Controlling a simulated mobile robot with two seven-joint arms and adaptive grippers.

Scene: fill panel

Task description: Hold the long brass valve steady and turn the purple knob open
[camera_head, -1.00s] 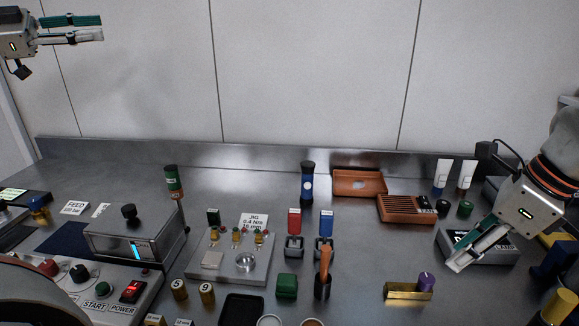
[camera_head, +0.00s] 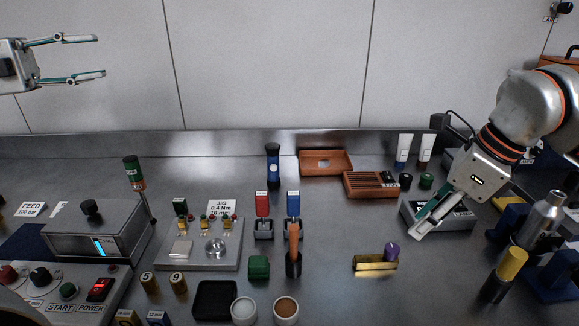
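The long brass valve (camera_head: 372,263) lies on the steel bench at the right of centre, a low gold bar. The purple knob (camera_head: 392,250) sits at its right end. My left gripper (camera_head: 98,57) is open and empty, high at the upper left in front of the wall, far from the valve. My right gripper (camera_head: 420,232) points down and left, above and right of the valve, apart from it. Its fingers look close together, seen edge-on, and I cannot tell whether they are shut.
A grey labelled box (camera_head: 458,221) is behind the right gripper. A black tray (camera_head: 214,300), two cups and a green block (camera_head: 259,267) stand left of the valve. A yellow-topped cylinder (camera_head: 505,272) stands to its right. Bare bench surrounds the valve.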

